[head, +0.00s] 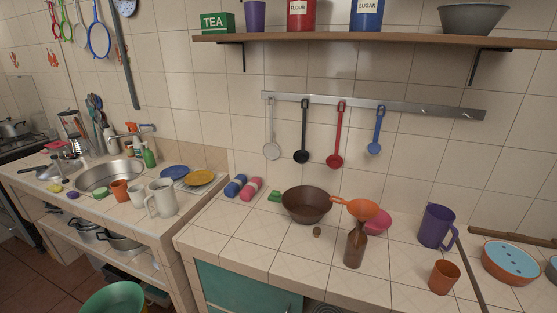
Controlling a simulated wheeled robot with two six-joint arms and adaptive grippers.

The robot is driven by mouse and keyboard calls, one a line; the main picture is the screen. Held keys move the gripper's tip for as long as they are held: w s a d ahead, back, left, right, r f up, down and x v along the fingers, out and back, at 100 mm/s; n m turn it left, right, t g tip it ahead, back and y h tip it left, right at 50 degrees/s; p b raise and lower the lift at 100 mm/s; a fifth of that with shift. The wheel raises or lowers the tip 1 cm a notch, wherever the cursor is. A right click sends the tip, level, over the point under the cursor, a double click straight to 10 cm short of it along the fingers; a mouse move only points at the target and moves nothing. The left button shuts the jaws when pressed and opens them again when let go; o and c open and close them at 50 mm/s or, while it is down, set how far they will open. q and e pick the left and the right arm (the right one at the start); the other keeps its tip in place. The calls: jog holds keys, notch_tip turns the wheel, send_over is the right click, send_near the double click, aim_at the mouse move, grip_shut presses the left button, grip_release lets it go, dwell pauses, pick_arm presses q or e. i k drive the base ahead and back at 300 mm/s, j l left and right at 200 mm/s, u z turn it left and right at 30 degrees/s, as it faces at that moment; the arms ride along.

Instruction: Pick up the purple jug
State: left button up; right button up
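The purple jug (435,226) stands upright on the tiled counter, right of centre in the head view. Its handle is on its right side, facing the counter's right part. An orange cup (444,277) stands in front of it, a small gap away. Neither of my grippers shows in the head view, so nothing is seen touching the jug.
A brown bottle (355,247) with an orange funnel (362,208), a pink bowl (378,221) and a brown bowl (306,204) stand left of the jug. An orange dish with a blue top (510,261) is to its right. A shelf (370,41) and hanging ladles are above.

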aim_at(437, 220)
jog(key=k+l+z, duration=0.15)
jog(key=z, duration=1.1)
